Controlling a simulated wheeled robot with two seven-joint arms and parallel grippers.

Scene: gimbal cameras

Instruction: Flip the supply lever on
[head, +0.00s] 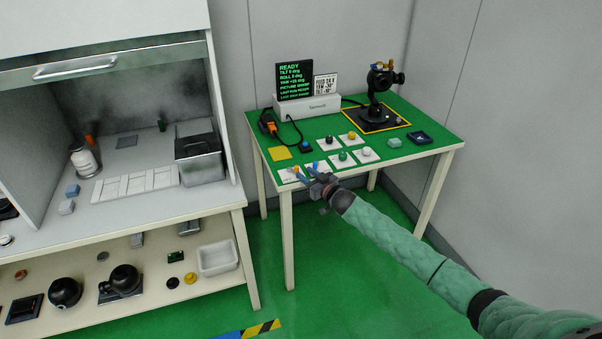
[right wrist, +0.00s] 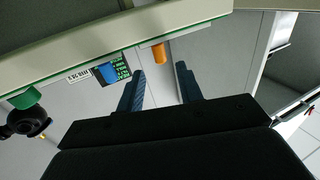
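Several small white plates with coloured levers or knobs stand along the front of the green table. An orange one (head: 295,170) is at the front left corner, with a blue one (head: 316,164) to its right. Their labels are too small to read, so I cannot tell which is the supply lever. My right gripper (head: 307,176) is open at the table's front edge, close to these two. In the right wrist view the orange lever (right wrist: 158,53) shows between and just beyond the open fingertips (right wrist: 159,69); contact is not clear. The blue lever (right wrist: 108,72) is left of them. My left gripper is out of view.
A cabinet bench (head: 150,215) stands left.

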